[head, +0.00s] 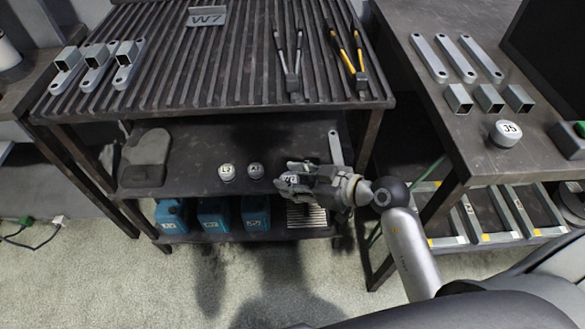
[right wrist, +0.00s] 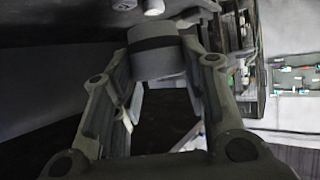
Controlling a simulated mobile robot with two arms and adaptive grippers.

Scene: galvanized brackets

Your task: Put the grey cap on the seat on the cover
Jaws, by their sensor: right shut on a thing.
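My right gripper (head: 292,178) is over the middle shelf of the rack, shut on a round grey cap (right wrist: 157,58). In the right wrist view the cap sits between the fingertips, with a dark band around it. In the head view the fingers hide most of it. A white-topped cap (head: 227,172) and a grey cap (head: 255,170) stand on the shelf to the left of the gripper, apart from it. A flat grey piece with a rounded end (head: 148,148) lies further left on that shelf; I cannot tell whether it is the cover. No seat can be made out. My left gripper is not in view.
The slatted top (head: 170,90) of the rack overhangs the shelf. Blue containers (head: 213,216) stand below. The right table (head: 460,125) holds grey strips, square tubes and a cap marked J5 (head: 505,132). The shelf between the flat piece and the white-topped cap is clear.

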